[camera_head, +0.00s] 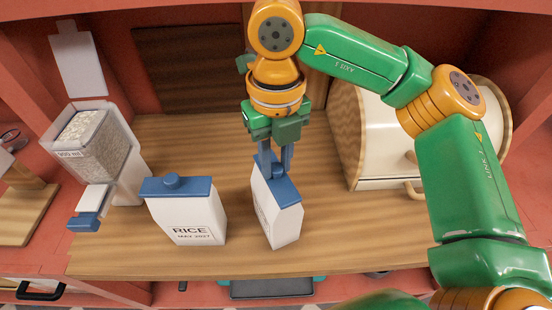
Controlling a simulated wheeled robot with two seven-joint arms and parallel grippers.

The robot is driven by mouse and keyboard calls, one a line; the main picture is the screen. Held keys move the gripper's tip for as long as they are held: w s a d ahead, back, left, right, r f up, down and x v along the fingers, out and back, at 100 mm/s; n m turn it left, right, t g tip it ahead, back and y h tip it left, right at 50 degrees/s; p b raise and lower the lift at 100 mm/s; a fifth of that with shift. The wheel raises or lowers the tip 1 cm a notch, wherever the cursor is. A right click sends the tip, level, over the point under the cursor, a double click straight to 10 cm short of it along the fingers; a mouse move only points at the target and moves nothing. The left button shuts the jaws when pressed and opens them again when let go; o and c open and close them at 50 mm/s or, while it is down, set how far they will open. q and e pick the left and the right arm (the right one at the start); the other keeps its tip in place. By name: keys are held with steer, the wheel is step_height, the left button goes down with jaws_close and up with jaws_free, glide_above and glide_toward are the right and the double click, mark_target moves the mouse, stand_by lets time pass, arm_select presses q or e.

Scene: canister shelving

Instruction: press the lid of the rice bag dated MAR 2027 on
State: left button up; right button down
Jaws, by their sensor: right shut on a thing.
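A white rice bag (188,218) with a blue lid (178,187) and round knob stands upright on the wooden counter. Its label says RICE and a date that looks like MAY 2027, in small print. To its right, a second white bag (284,222) stands turned, its label at a steep angle and its date not readable. My right gripper (275,168) is above this second bag, fingers pointing down, shut on its blue lid (284,189) around the top, where the fingers hide the knob. The lid is at the bag's top; I cannot tell whether it is fully seated. My left gripper is not in view.
A clear-sided dispenser of grain (99,140) with a blue-ended chute stands at the left. A cream bread bin (383,135) with wooden sides is at the back right, behind my right arm. The counter (340,235) is bare right of the second bag.

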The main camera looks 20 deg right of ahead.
steer(key=shift+f, duration=0.1)
stand_by(0.5)
steer(key=c, duration=0.6)
jaws_free()
steer(key=shift+o, duration=0.3)
steer(key=o, duration=0.4)
steer(key=shift+o, duration=0.2)
step_height(320, 180, up, 7)
steer(key=p, duration=0.5)
